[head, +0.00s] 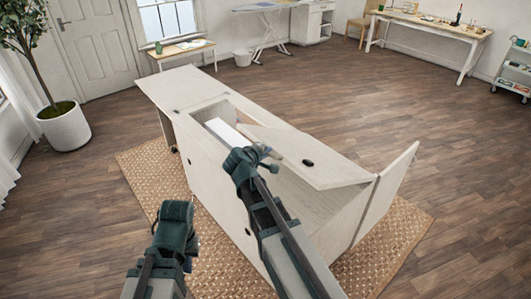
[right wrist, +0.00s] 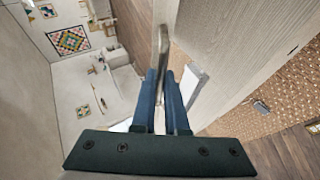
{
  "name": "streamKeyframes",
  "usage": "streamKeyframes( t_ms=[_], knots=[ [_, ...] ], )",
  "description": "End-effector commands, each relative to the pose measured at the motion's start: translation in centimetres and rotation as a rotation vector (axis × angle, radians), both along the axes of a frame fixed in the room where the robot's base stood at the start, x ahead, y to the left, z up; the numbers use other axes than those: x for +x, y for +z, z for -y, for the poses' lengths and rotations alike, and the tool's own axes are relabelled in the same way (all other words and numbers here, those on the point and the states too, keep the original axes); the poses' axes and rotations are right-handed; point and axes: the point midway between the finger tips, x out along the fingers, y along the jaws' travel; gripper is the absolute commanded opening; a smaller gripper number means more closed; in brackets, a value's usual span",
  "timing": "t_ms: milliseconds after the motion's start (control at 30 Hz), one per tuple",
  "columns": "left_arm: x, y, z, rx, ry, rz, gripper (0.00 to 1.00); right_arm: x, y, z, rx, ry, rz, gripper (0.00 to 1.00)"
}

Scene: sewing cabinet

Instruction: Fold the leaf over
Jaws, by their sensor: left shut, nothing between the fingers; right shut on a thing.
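The pale wooden sewing cabinet (head: 215,160) stands on the woven rug. Its leaf (head: 325,172) is a flat pale panel, tilted above the open top, with a small dark oval fitting on it. My right gripper (head: 264,158) is at the leaf's near left edge. In the right wrist view its blue fingers (right wrist: 167,95) are close together on the leaf's edge, beside the leaf's broad pale face (right wrist: 235,45). My left gripper (head: 174,215) is shut and empty, in front of the cabinet and apart from it; its fingertips are hard to make out.
A flat top section (head: 185,85) extends at the cabinet's far left. A side panel (head: 388,190) stands out at the right end. The rug (head: 395,245) and wooden floor around are clear. A potted plant (head: 65,128) stands at the left.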

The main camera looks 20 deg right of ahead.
Motion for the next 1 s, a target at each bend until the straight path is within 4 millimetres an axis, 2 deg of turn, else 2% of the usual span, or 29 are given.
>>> streamKeyframes(
  t_ms=[167, 200, 267, 667, 767, 1000],
  knots=[
    [0.0, 0.0, 0.0, 0.000, 0.000, 0.000, 0.00, 0.0, 0.0, 0.1, -0.002, 0.000, 0.001, 0.00],
    [0.0, 0.0, 0.0, 0.000, 0.000, 0.000, 0.00, 0.0, 0.0, 0.1, -0.002, 0.000, 0.001, 0.13],
    [0.0, 0.0, 0.0, 0.000, 0.000, 0.000, 0.00, 0.0, 0.0, 0.1, -0.002, 0.000, 0.001, 0.23],
    [0.0, 0.3, 0.0, 0.000, 0.000, 0.000, 0.00, -0.2, 0.3, -0.2, -0.003, 0.001, 0.001, 0.23],
    [0.0, 1.0, 0.0, 0.000, 0.000, 0.000, 0.00, -1.0, 1.0, -0.9, -0.003, 0.004, 0.001, 0.23],
    [0.0, 3.8, 0.0, 0.000, 0.000, 0.000, 0.00, -4.3, 3.8, -3.9, -0.003, 0.004, 0.000, 0.23]
  ],
)
